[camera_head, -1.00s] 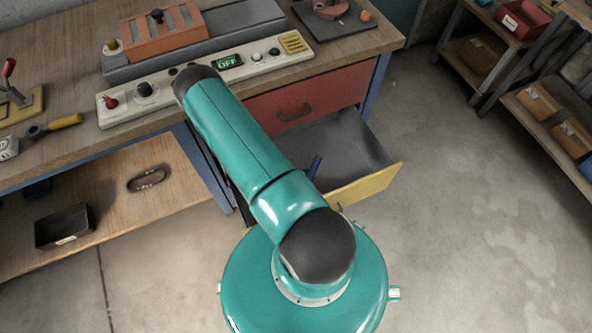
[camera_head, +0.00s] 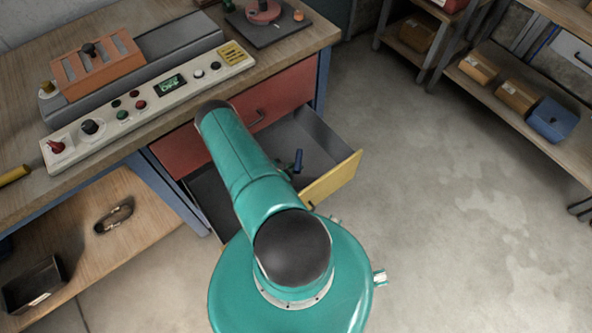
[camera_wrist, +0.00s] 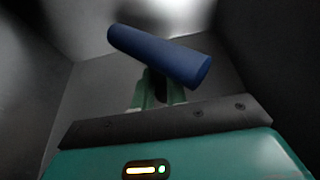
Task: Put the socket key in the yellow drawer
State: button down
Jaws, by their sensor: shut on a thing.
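The yellow drawer (camera_head: 334,180) is pulled open under the bench; its front is yellow and its inside grey. The socket key shows as a thick blue handle (camera_head: 298,160) over the drawer's interior in the head view. In the wrist view, the blue handle (camera_wrist: 160,55) lies slantwise across the fingers of my gripper (camera_wrist: 156,88), which is shut on it. Grey drawer walls surround it there. The key's metal end is not clearly visible. My arm hides part of the drawer and most of my gripper in the head view. I cannot tell whether the key touches the drawer floor.
A closed red drawer (camera_head: 285,97) sits above the open one. A control panel (camera_head: 150,108) lines the bench edge. The lower shelf holds a black bin (camera_head: 33,285) and a metal part (camera_head: 114,219). Shelves with boxes (camera_head: 515,96) stand right; the floor between is clear.

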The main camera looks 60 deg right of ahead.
jog(key=shift+w+d+f, duration=0.1)
jog(key=shift+d+f, duration=0.15)
jog(key=shift+f, duration=0.1)
jog(key=shift+d+f, duration=0.15)
jog(key=shift+f, duration=1.45)
jog(key=c, duration=1.4)
grip_release()
jog(key=shift+f, duration=0.1)
jog(key=shift+w+a+r, duration=0.2)
jog(key=shift+a+r, duration=0.05)
jog(key=shift+a, duration=0.05)
jog(key=v, duration=1.1)
jog(key=shift+a+r, duration=0.15)
